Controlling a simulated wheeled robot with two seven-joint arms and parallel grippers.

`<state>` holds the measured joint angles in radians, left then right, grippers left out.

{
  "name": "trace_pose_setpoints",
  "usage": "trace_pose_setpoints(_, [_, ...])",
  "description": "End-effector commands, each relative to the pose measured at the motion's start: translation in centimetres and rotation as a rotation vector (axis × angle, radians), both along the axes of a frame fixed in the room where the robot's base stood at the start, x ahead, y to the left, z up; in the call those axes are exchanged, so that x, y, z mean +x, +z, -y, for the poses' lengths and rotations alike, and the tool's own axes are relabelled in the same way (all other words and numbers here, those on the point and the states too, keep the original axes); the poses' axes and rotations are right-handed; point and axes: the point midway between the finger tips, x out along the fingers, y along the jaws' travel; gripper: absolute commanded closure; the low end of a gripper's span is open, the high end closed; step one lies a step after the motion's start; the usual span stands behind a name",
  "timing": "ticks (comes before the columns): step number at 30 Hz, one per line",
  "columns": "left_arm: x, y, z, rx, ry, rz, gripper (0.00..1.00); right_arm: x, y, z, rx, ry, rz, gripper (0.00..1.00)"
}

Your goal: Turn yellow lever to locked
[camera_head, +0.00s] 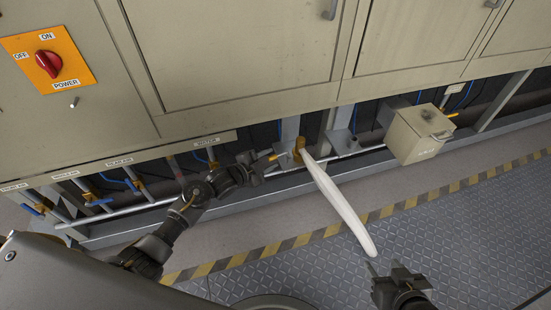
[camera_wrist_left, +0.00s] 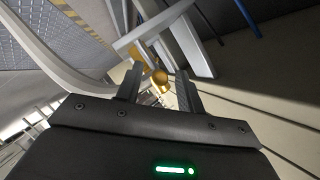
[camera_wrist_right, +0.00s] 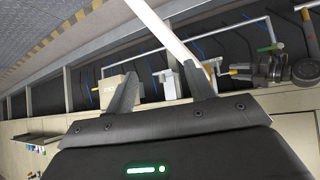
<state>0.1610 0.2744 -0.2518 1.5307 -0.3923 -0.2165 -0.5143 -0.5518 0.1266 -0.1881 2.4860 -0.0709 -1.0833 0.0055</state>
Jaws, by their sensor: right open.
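A short yellow lever (camera_head: 274,157) sticks out from the pipework under the furnace cabinet, beside a brass fitting (camera_head: 299,150) where a white hose joins. My left gripper (camera_head: 262,165) is at the lever. In the left wrist view, the lever's rounded yellow end (camera_wrist_left: 160,78) shows between the two spread fingers, with gaps beside it. The lever also shows in the right wrist view (camera_wrist_right: 236,72). Whether the fingers touch it cannot be told. My right gripper (camera_head: 385,273) is open and empty over the floor, near the hose's lower end.
The white hose (camera_head: 340,200) hangs down across the space between my grippers. A beige box (camera_head: 418,135) with another yellow handle (camera_head: 454,114) is to the right. Several blue-handled valves (camera_head: 98,202) line the left. A red power switch (camera_head: 48,64) is above. The patterned floor (camera_head: 460,235) is clear.

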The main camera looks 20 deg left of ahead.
Motion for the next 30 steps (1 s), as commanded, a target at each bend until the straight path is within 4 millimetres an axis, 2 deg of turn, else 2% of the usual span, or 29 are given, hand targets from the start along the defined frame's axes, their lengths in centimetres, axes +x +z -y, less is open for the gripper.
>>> trace_pose_setpoints(3, [1.4, -0.6, 0.9, -0.002, 0.000, 0.000, 0.62, 1.0, 0.8, -1.0, 0.028, 0.024, 0.087, 0.46])
trace_pose_setpoints(7, [2.3, -0.8, 1.4, -0.001, 0.000, 0.000, 0.62, 1.6, 1.7, -1.8, 0.049, 0.043, 0.151, 0.46])
trace_pose_setpoints(18, [2.7, -0.9, 1.7, 0.000, 0.000, 0.000, 0.62, 1.9, 2.2, -2.2, 0.060, 0.052, 0.183, 0.46])
trace_pose_setpoints(27, [2.7, -0.9, 1.7, 0.000, 0.000, 0.000, 1.00, 1.9, 2.2, -2.2, 0.060, 0.052, 0.182, 0.46])
trace_pose_setpoints(30, [2.7, -0.9, 1.7, 0.000, 0.000, 0.000, 1.00, 1.9, 2.2, -2.2, 0.060, 0.052, 0.182, 0.46])
